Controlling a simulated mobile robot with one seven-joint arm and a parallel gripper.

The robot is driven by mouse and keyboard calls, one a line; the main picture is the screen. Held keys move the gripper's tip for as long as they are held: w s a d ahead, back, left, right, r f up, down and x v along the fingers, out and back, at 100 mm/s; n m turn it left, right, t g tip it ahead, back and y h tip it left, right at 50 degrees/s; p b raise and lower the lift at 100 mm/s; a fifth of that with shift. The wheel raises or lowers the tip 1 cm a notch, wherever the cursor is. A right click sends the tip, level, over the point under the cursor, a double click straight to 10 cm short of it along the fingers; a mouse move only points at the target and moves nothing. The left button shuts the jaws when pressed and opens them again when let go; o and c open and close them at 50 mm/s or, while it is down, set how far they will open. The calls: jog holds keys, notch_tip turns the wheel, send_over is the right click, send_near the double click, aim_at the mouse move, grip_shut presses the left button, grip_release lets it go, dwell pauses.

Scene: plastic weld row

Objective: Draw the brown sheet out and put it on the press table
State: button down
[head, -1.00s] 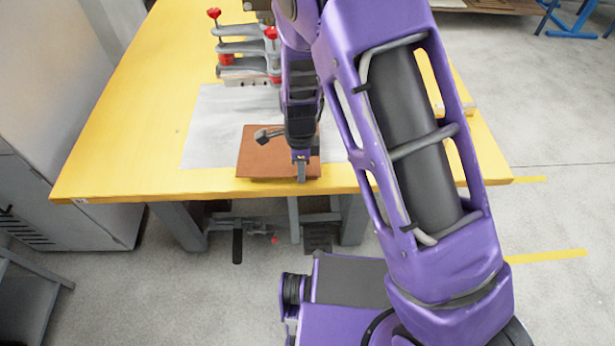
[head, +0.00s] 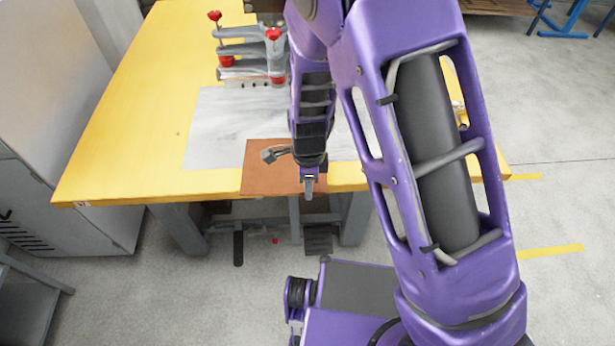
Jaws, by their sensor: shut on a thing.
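The brown sheet (head: 268,172) lies at the front of the yellow table, and its near edge reaches the table's front edge. I cannot tell from this view whether it is one sheet or several in a stack. My gripper (head: 309,186) is shut on the near edge of the brown sheet, right of its middle. My wrist and forearm hide the sheet's right part. The yellow table (head: 130,130) carries a red-knobbed grey clamp press (head: 248,60) at its back; I cannot tell if this is the press table.
A pale grey sheet (head: 215,130) lies flat behind the brown sheet. A grey cabinet (head: 60,150) stands at the left. Pedals and table legs show under the table. The table's left part is clear, and open floor lies to the right.

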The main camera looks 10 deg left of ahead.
jog(key=s+d, duration=0.2)
jog(key=s, duration=0.9)
jog(key=shift+s+d, duration=0.15)
jog(key=shift+d, duration=0.2)
